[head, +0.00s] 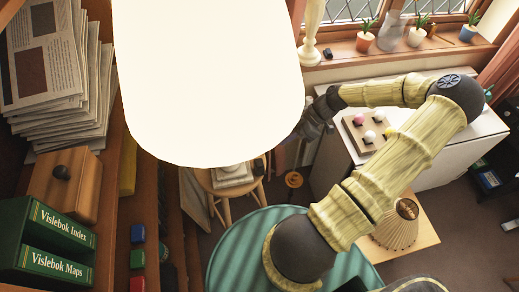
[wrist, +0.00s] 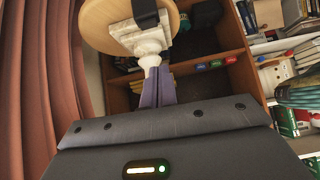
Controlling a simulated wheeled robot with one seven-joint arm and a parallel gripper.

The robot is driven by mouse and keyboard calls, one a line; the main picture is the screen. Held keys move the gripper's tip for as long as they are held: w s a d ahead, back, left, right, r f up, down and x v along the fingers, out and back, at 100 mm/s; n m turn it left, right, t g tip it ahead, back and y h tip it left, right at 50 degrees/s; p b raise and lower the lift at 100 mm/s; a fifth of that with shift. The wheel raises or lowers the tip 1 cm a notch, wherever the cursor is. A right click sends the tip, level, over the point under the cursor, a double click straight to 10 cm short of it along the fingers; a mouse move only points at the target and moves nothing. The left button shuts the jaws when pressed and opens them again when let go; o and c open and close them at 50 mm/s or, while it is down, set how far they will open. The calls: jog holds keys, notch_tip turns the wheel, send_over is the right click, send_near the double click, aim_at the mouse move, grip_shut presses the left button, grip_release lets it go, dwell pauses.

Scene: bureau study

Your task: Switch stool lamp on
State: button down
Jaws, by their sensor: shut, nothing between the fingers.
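The stool lamp's large shade (head: 208,75) fills the upper middle of the head view and looks evenly bright white. Its pale stepped square base (head: 233,174) rests on a round wooden stool (head: 205,181). In the wrist view, the pale base and turned stem (wrist: 150,42) stand in front of the round wooden stool top (wrist: 98,22), crossed by a dark band. My gripper (wrist: 157,72) is shut and empty, its tips overlapping the stem in the picture; I cannot tell whether they touch. In the head view my gripper (head: 313,124) is beside the shade's right edge, partly hidden. No switch is clearly visible.
A bookcase with stacked newspapers (head: 62,70) and green box files (head: 45,240) stands at left. A white-topped cabinet (head: 425,125) carries a board of knobs (head: 367,132). Another lamp with a pleated shade (head: 397,224) stands lower right. Potted plants (head: 365,38) line the windowsill.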

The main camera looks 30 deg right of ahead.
jog(key=shift+w+d+r, duration=0.1)
jog(key=shift+w+d, duration=0.1)
jog(key=shift+s, duration=0.1)
jog(key=p, duration=0.2)
send_over(257, 165)
jog(key=d, duration=0.3)
notch_tip(257, 165, down, 6)
jog(key=f, duration=0.1)
jog(key=shift+s+a+f+p, duration=0.1)
jog(key=shift+s+f+p, duration=0.1)
jog(key=shift+f, duration=0.5)
jog(key=shift+s+d+f+p, duration=0.1)
jog(key=shift+f+p, duration=0.1)
jog(key=shift+f, duration=0.5)
jog(key=shift+s+a+f+p, duration=0.1)
jog(key=shift+f+p, duration=0.1)
jog(key=shift+f, duration=0.5)
